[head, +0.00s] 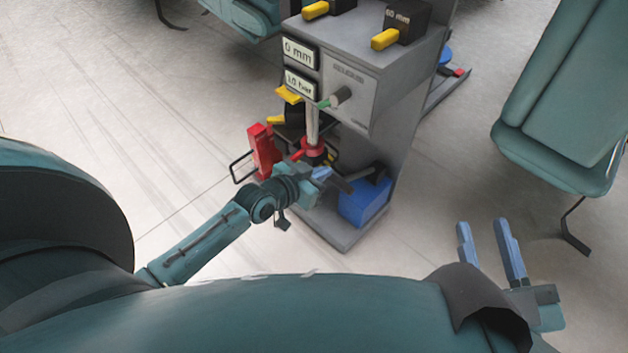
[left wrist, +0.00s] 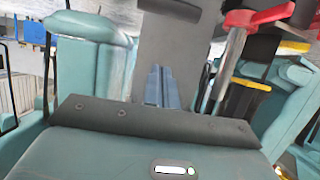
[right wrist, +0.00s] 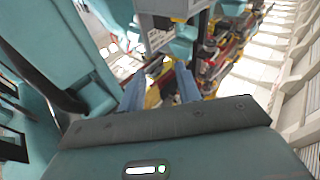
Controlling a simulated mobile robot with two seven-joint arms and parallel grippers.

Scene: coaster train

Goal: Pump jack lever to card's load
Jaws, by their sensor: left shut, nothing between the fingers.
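The test stand (head: 390,100) is a grey cabinet with two white readouts. The upper readout (head: 299,52) shows 0 mm; the lower one (head: 299,84) is blurred and seems to show bar. A blue box (head: 364,204) sits low in the stand, with a dark bar (head: 344,184) by its top that may be the jack lever. My left gripper (head: 325,174) is shut and empty beside that bar; contact cannot be told. Its shut fingers also show in the left wrist view (left wrist: 160,88). My right gripper (head: 489,248) is open and empty, away from the stand. I cannot make out a load card.
Yellow handles (head: 385,39) sit on top, beside a 60 mm block (head: 408,18). A teal seat (head: 560,110) stands right. Open floor lies left.

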